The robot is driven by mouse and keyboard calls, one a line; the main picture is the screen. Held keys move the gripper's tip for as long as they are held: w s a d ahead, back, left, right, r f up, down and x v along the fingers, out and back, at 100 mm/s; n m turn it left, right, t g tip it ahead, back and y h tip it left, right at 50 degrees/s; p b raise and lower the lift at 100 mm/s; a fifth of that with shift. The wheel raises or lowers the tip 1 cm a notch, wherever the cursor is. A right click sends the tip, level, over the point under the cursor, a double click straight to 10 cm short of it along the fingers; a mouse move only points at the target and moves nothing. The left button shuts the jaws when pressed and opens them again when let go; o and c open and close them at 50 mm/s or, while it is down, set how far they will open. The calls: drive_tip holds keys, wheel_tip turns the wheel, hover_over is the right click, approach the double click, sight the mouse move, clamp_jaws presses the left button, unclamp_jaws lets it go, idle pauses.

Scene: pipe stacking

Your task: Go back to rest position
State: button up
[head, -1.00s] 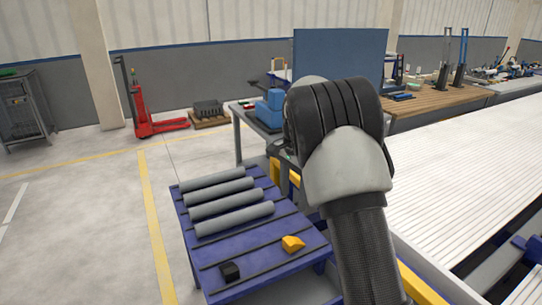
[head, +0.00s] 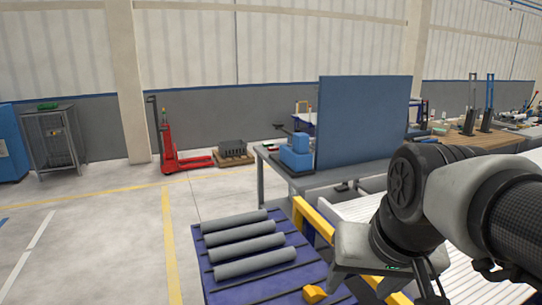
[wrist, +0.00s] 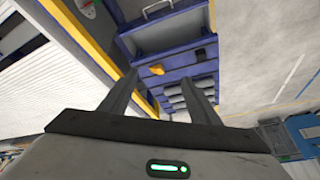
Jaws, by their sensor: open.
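Several grey pipes (head: 243,246) lie side by side on a blue table (head: 235,292) at the lower middle of the head view. They also show between my fingers in the wrist view (wrist: 174,104). My gripper (wrist: 160,78) is open and empty, with nothing between its two fingers. In the head view my arm is at the right, with the gripper partly cut off by the bottom edge. It is right of the table and apart from the pipes. A yellow piece (head: 314,294) and a black piece (wrist: 200,54) lie on the table's bare part.
A yellow-edged white slatted conveyor (head: 365,208) runs right of the table. A grey workbench with a blue box (head: 296,152) and a blue panel (head: 362,120) stands behind. A red pallet jack (head: 170,150) is at the back.

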drive_tip(key=s+r+n+p, duration=0.1)
drive_tip(key=s+r+p, duration=0.2)
drive_tip(key=r+p, duration=1.1)
drive_tip(key=shift+s+r+t+p, duration=0.25)
drive_tip(key=shift+r+t+p, duration=0.1)
drive_tip(key=shift+p, duration=0.75)
